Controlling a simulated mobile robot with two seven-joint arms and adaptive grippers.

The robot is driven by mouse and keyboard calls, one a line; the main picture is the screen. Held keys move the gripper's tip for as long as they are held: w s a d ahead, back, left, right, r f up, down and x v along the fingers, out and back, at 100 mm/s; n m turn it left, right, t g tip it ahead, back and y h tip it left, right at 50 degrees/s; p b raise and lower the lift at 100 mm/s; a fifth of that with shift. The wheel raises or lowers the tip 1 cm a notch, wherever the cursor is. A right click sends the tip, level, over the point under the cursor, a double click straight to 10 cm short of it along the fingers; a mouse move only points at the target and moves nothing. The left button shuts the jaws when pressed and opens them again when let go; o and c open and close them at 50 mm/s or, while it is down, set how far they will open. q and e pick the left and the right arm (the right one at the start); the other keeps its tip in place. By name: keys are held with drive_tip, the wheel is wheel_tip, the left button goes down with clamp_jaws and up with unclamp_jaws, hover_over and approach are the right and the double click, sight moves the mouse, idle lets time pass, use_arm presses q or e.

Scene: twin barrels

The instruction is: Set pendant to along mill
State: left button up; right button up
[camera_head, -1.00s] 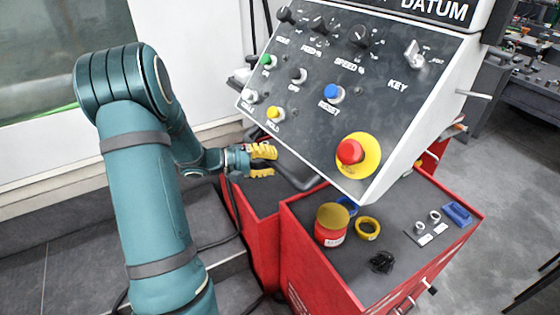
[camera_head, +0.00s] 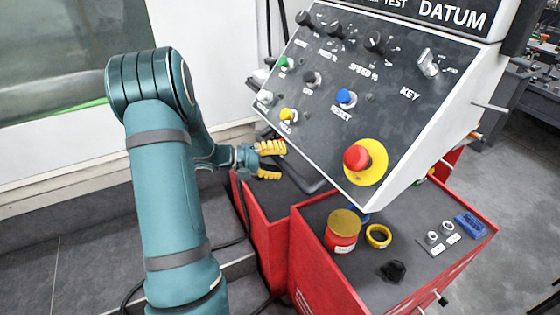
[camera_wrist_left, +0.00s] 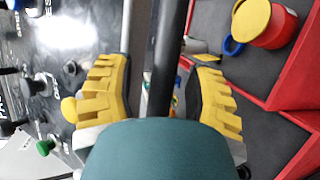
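The pendant is a tilted dark control panel (camera_head: 400,100) with a white edge, lettered DATUM at the top. It carries knobs, coloured buttons, a key switch and a red stop button (camera_head: 357,157) on a yellow disc. A dark handle bar (camera_head: 310,182) shows under its lower left edge. My left gripper (camera_head: 272,161) has yellow fingers spread apart and is beside the bar's left end. In the left wrist view the left gripper (camera_wrist_left: 165,90) is open, with the dark bar (camera_wrist_left: 167,50) running between its fingers; contact cannot be told. My right gripper is out of view.
A red cabinet (camera_head: 330,270) with a dark top stands below the panel. On it are a red can (camera_head: 343,233), a yellow ring (camera_head: 378,236), a black item (camera_head: 393,270) and a blue block (camera_head: 470,225).

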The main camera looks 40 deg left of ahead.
use_arm(q)
drive_tip(key=v, duration=1.2)
idle(0.6)
